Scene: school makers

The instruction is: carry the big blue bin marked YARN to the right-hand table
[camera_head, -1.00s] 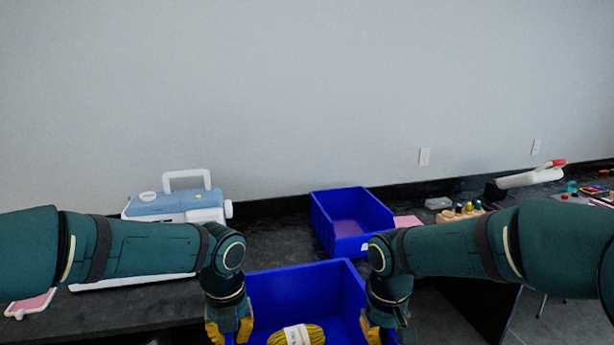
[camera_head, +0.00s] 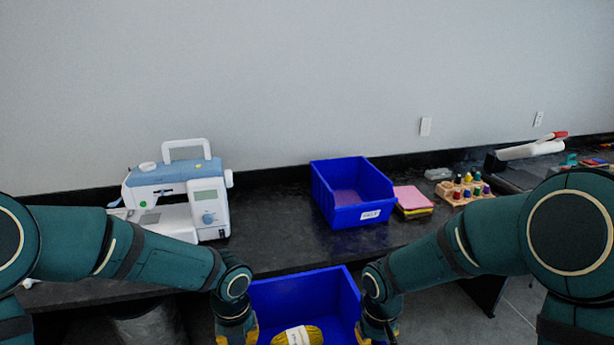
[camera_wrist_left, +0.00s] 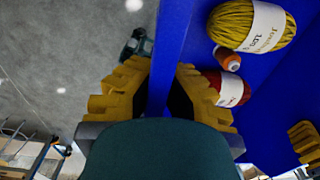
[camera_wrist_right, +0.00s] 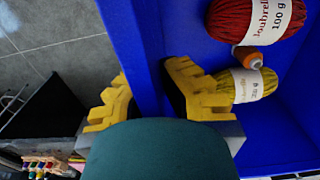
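A big blue bin (camera_head: 338,293) is in front of the dark table's edge, low in the head view. It holds a yellow yarn ball (camera_head: 297,336); the wrist views also show a red yarn ball (camera_wrist_right: 256,20) and a small orange spool (camera_wrist_right: 248,57) inside. My left gripper (camera_head: 237,337) is shut on one side wall of the bin (camera_wrist_left: 165,60). My right gripper (camera_head: 378,332) is shut on the opposite side wall (camera_wrist_right: 145,60). The bin's front and any YARN marking are hidden below the head view.
Grey floor (camera_head: 425,310) is open at lower right.

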